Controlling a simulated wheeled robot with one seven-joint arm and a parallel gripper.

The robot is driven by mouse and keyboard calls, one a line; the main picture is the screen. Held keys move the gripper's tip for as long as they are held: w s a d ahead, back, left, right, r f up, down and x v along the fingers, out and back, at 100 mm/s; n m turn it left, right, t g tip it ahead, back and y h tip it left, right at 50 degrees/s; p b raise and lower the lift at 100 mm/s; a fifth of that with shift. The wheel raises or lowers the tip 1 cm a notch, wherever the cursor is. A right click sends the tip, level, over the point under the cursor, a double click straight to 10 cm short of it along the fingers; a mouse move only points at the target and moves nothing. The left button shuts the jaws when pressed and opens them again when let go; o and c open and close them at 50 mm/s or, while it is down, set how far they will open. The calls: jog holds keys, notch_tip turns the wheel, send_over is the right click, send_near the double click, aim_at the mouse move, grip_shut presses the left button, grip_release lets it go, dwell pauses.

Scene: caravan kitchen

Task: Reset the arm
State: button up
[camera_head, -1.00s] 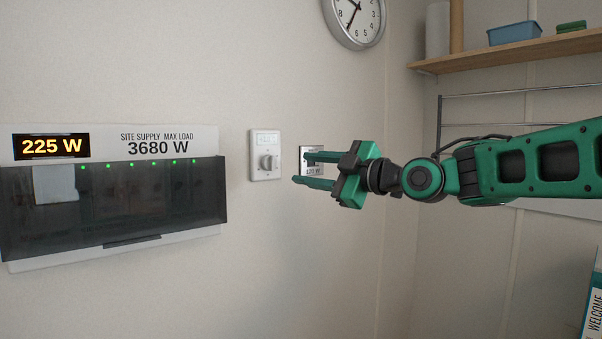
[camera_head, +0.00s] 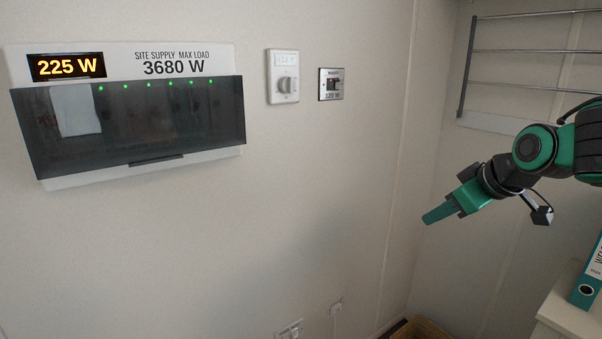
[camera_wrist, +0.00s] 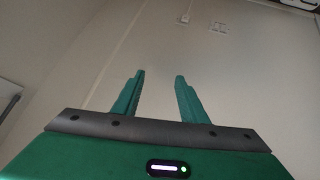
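My gripper (camera_head: 438,214) is at the right of the head view, pointing down and to the left, away from the wall devices. In the wrist view its two green fingers (camera_wrist: 158,80) stand apart with nothing between them. A small metal-plated switch (camera_head: 331,84) marked 120 W is on the wall above and left of my gripper. A white dial control (camera_head: 283,77) is beside it.
A supply panel (camera_head: 130,115) with a dark cover reads 225 W and 3680 W max load. A wire rack (camera_head: 535,49) hangs behind my arm. A white cabinet (camera_head: 572,318) with a teal binder (camera_head: 592,278) stands at the lower right. A socket (camera_head: 290,330) is low on the wall.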

jog(key=s+d+f+m+g, duration=0.3)
jog(key=s+f+m, duration=0.1)
jog(key=s, duration=0.5)
jog(key=s+d+f+m+g+h, duration=0.1)
jog(key=s+d+f+m+g, duration=0.1)
jog(key=s, duration=0.8)
jog(key=s+d+f+m+g, duration=0.3)
jog(key=s+d+f+m, duration=0.2)
jog(key=s, duration=0.5)
notch_tip(320, 180, down, 2)
jog(key=shift+f+m+g+h, duration=0.15)
jog(key=shift+m+g+h, duration=0.2)
jog(key=shift+m, duration=0.55)
jog(key=shift+s, duration=0.1)
jog(key=shift+c, duration=1)
jog(key=shift+a, duration=0.1)
